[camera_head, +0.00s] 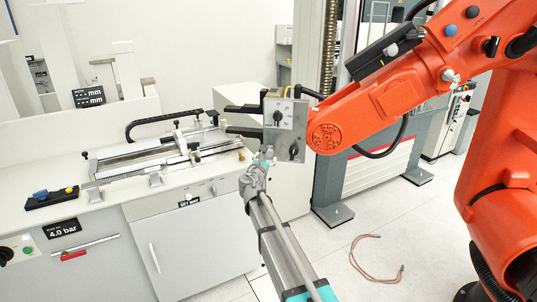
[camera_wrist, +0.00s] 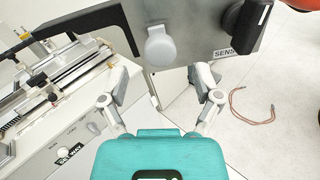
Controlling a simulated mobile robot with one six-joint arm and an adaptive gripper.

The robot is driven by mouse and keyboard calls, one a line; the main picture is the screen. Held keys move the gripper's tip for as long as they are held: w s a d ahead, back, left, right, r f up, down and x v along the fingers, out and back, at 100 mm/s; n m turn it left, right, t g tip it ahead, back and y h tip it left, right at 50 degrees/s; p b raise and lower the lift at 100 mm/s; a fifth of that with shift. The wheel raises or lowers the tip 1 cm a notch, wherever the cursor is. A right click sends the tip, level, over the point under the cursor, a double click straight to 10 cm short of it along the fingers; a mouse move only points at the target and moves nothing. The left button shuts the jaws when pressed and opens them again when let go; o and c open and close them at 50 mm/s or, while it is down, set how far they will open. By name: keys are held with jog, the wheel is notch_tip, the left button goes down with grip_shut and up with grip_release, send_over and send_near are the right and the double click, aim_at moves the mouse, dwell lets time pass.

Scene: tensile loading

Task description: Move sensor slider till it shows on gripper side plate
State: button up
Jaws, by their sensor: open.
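The grey side plate (camera_head: 299,117) hangs at the end of the orange arm, with a dial on its face and a black knob (camera_head: 293,152) low on it. In the wrist view the plate (camera_wrist: 205,38) fills the top. A black knob (camera_wrist: 246,18) with a white line sits at its right, above a label starting "SENS", partly cut off. A rounded light-grey knob (camera_wrist: 160,46) sits at the plate's lower middle. My gripper (camera_wrist: 158,90) is open and empty, its two fingers apart below the plate. In the head view my gripper (camera_head: 260,163) is just below the plate, partly blurred together with it.
A measuring bench (camera_head: 155,160) with a rail and clamps stands at the left on a white cabinet. The orange robot arm (camera_head: 400,95) fills the right. A reddish cable (camera_head: 372,270) lies on the floor. Black jaws (camera_head: 243,109) stick out left of the plate.

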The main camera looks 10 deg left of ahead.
aim_at(268, 154)
jog(key=shift+w+d, duration=0.2)
jog(key=shift+w, duration=0.85)
jog(key=shift+w+d, duration=0.15)
jog(key=shift+w, duration=0.85)
